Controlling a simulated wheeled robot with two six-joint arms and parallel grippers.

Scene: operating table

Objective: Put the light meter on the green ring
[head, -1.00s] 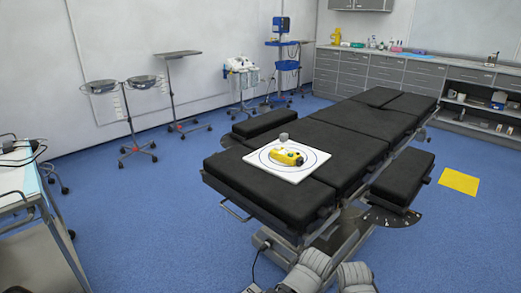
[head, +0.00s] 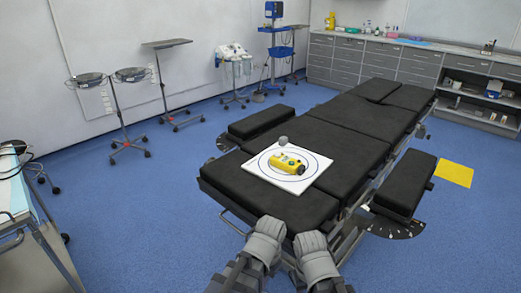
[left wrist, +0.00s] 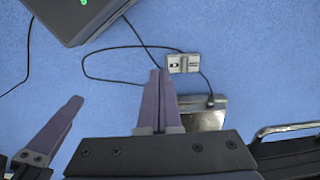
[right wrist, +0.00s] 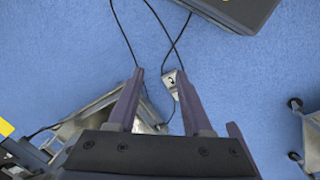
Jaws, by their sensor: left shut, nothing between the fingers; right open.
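A yellow device with dark parts (head: 289,163), perhaps the light meter, lies inside a thin dark ring on a white board (head: 297,187). The board is on the near part of the black operating table. I cannot make out a green ring. My left gripper (left wrist: 160,73) is shut and empty, above the blue floor in its wrist view. My right gripper (right wrist: 160,73) is open and empty, also over the floor.
A small grey object (head: 284,141) is at the board's far edge. Black side pads (head: 403,186) flank the table. A trolley (head: 35,235) stands at left, wheeled stands behind. A grey pedal with cables (left wrist: 184,63) lies on the floor. The table's far sections are clear.

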